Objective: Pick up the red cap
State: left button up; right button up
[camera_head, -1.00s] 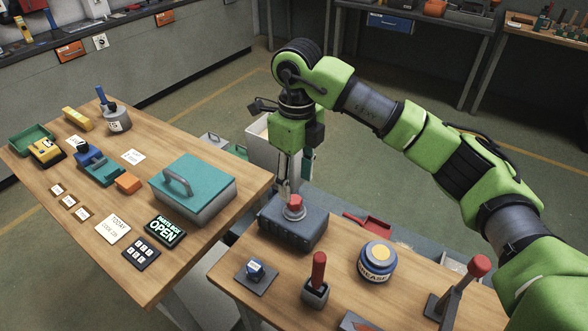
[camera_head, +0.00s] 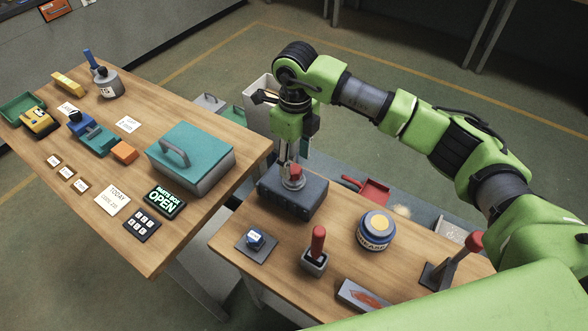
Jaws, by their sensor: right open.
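The red cap (camera_head: 296,171) sits on a round metal base on top of the dark grey box (camera_head: 291,200), at the back left of the nearer table. My right gripper (camera_head: 292,168) points down right at the cap, with its fingers around or beside it. The fingers are open; I cannot tell whether they touch the cap. My left gripper is not in view.
The grease tin (camera_head: 376,228), a red-handled lever (camera_head: 314,252), a blue knob on a plate (camera_head: 255,239) and another red-topped lever (camera_head: 458,258) stand on the same table. The teal-lidded parts box (camera_head: 190,157) is on the left table. A red dustpan (camera_head: 374,191) lies behind.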

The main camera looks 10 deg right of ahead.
aim_at(294, 169)
notch_tip(294, 169, down, 4)
jog(key=shift+a+f+p, duration=0.15)
jog(key=shift+f+p, duration=0.05)
jog(key=shift+p, duration=0.85)
jog(key=shift+w+f, duration=0.1)
jog(key=shift+f, duration=0.15)
grip_shut()
jog(key=shift+r, duration=0.1)
